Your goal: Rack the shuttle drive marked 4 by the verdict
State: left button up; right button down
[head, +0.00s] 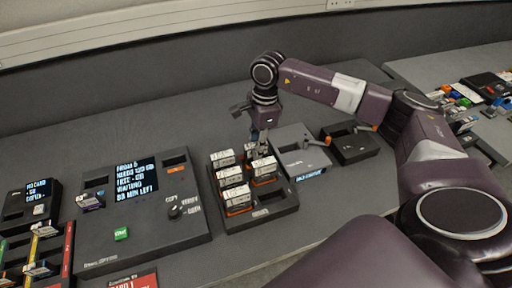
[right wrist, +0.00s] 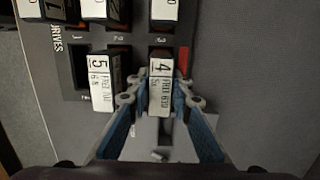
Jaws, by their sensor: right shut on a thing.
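The shuttle drive marked 4 (right wrist: 161,82) has a white label and stands at the rack's edge in the right wrist view. My right gripper (head: 262,152) points down over the drive rack (head: 274,212) and is shut on this drive, one finger on each side. The drive marked 5 (right wrist: 102,88) stands just left of it, close to the left finger. Whether drive 4 is seated or slightly lifted, I cannot tell. My left gripper is not in view.
Several other drives (head: 230,177) fill the rack near the gripper. A grey box with an orange-tipped lever (head: 302,155) and a dark tray (head: 350,146) stand to the right. A small card reader (head: 33,205) and coloured slots are at far left. The bench behind is clear.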

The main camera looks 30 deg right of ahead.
dwell(0.3)
jog(key=c, duration=1.7)
grip_release()
jog(key=shift+o, duration=0.5)
jog(key=shift+o, duration=1.4)
jog(key=shift+r+p, duration=2.25)
jog(key=shift+r, duration=1.55)
jog(key=shift+s+f, duration=0.1)
